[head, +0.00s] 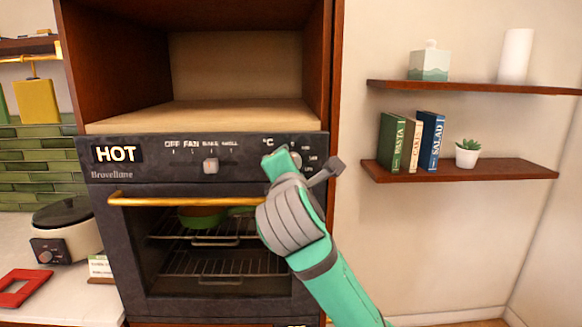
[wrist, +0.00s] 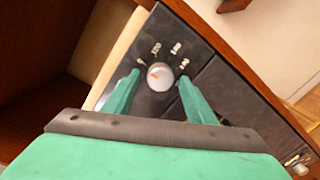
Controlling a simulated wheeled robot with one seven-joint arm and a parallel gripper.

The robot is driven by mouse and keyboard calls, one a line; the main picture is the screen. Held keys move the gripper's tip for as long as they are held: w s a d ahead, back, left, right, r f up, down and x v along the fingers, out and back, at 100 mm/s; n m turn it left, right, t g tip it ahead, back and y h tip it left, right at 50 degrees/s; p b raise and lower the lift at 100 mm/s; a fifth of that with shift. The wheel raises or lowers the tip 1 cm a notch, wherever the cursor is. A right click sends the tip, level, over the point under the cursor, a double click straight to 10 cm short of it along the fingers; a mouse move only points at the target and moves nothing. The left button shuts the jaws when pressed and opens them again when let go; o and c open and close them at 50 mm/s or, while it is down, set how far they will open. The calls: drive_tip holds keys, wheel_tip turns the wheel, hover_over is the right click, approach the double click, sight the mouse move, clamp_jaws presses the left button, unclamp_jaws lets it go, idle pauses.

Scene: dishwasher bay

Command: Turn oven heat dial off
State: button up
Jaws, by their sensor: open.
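The oven (head: 200,293) has a dark control panel with a "HOT" label (head: 116,154) at its left. A pale mode knob (head: 210,165) sits under the words OFF, FAN, BAKE and GRILL. The round white heat dial (wrist: 160,77) with an orange mark is on the panel's right, below a "°C" mark. In the head view my gripper mostly hides the dial. My gripper (head: 302,160) is at the panel's right end. In the wrist view my gripper (wrist: 156,90) is open, with one green finger on each side of the dial; contact cannot be told.
A gold handle (head: 150,201) runs across the oven door, with a green pan (head: 200,216) on the rack inside. An open wooden cabinet is above. Wall shelves (head: 460,171) with books and a plant are at right. A cooker (head: 66,232) stands left.

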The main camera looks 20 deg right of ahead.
drive_tip(key=v, duration=1.1)
drive_tip(key=w+a+f+m+t+y, duration=0.1)
drive_tip(key=w+a+f+m+y, duration=0.25)
drive_tip(key=f, duration=0.75)
drive_tip(key=s+a+f+m, duration=0.2)
drive_tip(key=a+f+m, duration=0.15)
drive_tip(key=f, duration=0.55)
drive_tip(key=s+a+f+m, duration=0.2)
drive_tip(key=a+f+m, duration=0.15)
drive_tip(key=f, duration=0.65)
drive_tip(key=s+a+f+m, duration=0.2)
drive_tip(key=f+m, duration=0.2)
drive_tip(key=f, duration=0.5)
drive_tip(key=s+a+f+m+g, duration=0.1)
drive_tip(key=s+a+f+m, duration=0.1)
drive_tip(key=s+f, duration=0.6)
drive_tip(key=s+a+f+m, duration=0.25)
drive_tip(key=s+f, duration=0.25)
drive_tip(key=s, duration=0.5)
drive_tip(key=s+d+f+m+g+y, duration=0.1)
drive_tip(key=s+f, duration=0.1)
drive_tip(key=s, duration=1.6)
